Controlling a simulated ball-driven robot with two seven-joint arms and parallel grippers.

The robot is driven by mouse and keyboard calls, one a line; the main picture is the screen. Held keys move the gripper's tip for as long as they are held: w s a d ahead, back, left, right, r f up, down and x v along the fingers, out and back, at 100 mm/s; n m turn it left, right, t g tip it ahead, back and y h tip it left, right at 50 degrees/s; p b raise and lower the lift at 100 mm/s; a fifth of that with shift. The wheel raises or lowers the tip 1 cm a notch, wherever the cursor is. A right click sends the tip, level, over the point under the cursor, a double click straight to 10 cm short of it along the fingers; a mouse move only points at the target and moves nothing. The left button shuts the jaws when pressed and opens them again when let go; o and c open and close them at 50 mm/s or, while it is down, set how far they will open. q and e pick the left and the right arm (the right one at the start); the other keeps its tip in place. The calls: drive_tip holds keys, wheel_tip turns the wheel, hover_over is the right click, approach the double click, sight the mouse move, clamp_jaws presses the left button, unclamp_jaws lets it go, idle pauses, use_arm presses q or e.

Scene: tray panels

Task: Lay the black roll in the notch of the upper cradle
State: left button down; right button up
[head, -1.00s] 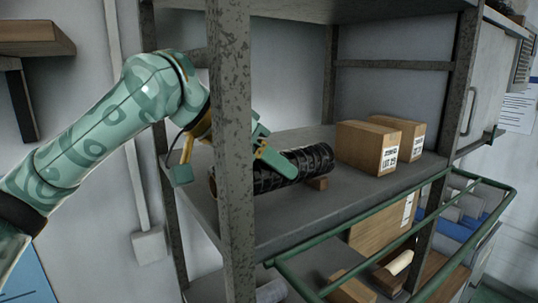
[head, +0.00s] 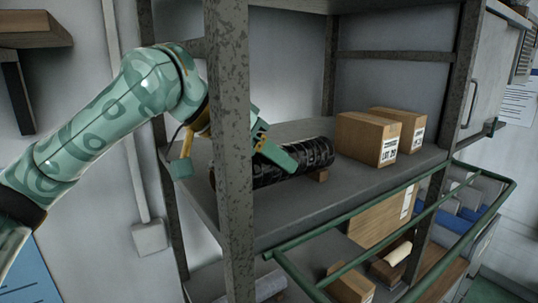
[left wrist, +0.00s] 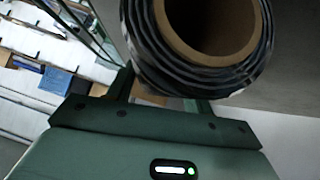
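The black roll (head: 300,162) lies on the upper shelf, its left part partly hidden by the front post. A small wooden piece (head: 320,175) shows under its right end, probably the cradle; its notch is hidden. In the left wrist view, the roll's round end with its cardboard core (left wrist: 208,22) is close above the fingers. My left gripper (head: 270,145) is at the roll, its fingers apart, one finger crossing the front of the roll. The fingertips are hidden behind the roll in the wrist view, so I cannot tell if they touch it. My right gripper is not in view.
Two cardboard boxes (head: 367,138) stand on the shelf right of the roll. A speckled metal post (head: 234,150) stands in front of my left wrist. A green rail (head: 340,222) runs below the shelf's front edge. Bare shelf (head: 290,212) lies in front of the roll.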

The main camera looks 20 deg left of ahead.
use_arm(q)
drive_tip(key=c, duration=0.5)
unclamp_jaws()
drive_tip(key=v, duration=0.7)
drive_tip(key=shift+s+a+r+b, duration=0.15)
drive_tip(key=shift+a+b, duration=0.05)
drive_tip(key=shift+b, duration=0.15)
